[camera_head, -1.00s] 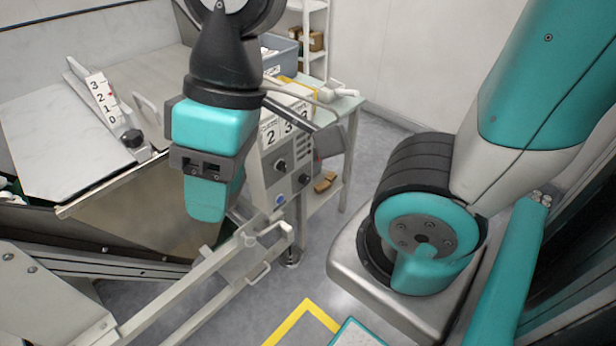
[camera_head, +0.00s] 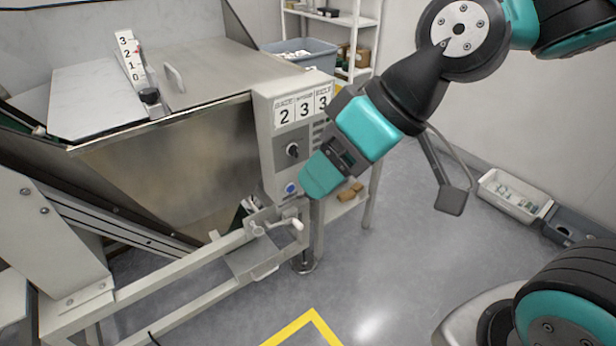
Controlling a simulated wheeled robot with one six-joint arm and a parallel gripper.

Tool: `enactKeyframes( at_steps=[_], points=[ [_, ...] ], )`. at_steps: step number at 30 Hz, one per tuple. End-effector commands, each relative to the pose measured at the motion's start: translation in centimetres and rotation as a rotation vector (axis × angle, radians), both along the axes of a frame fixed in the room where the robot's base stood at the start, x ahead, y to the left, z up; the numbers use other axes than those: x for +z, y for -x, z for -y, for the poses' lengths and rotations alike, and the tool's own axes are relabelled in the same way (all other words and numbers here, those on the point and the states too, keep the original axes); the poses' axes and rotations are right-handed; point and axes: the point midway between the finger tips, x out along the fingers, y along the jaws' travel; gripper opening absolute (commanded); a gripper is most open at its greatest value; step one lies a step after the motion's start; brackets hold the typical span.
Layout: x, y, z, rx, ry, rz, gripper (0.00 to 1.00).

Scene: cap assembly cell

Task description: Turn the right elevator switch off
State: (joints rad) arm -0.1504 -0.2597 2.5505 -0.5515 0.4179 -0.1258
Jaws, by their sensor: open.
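A grey control box (camera_head: 266,140) stands right of the steel hopper, with number cards 2, 3, 3 along its top. A black rotary switch (camera_head: 292,151) shows on its front, with a blue button (camera_head: 291,188) below. The right switch on the box is hidden behind my gripper (camera_head: 320,178). My gripper is tilted, pointing down and left, in front of the right side of the panel. I cannot tell if it touches the box. Its jaws are open, and I see nothing held in them.
The steel hopper (camera_head: 185,150) fills the left, with a 0 to 3 scale (camera_head: 130,60) above it. A rail frame with a handle (camera_head: 285,224) juts out below the box. A blue-grey bin (camera_head: 305,52) and shelf stand behind.

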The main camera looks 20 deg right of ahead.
Motion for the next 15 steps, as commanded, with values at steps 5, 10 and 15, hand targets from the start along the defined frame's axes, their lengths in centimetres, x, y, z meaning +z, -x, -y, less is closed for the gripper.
enactKeyframes(
  at_steps=[5,10,15],
  points=[
    [-8.4,-4.8,0.5,-0.075,-0.118,0.211,0.55],
    [-13.1,-9.0,2.0,-0.161,-0.202,0.430,0.55],
    [-17.5,-12.6,4.7,-0.271,-0.253,0.654,0.55]
  ],
)
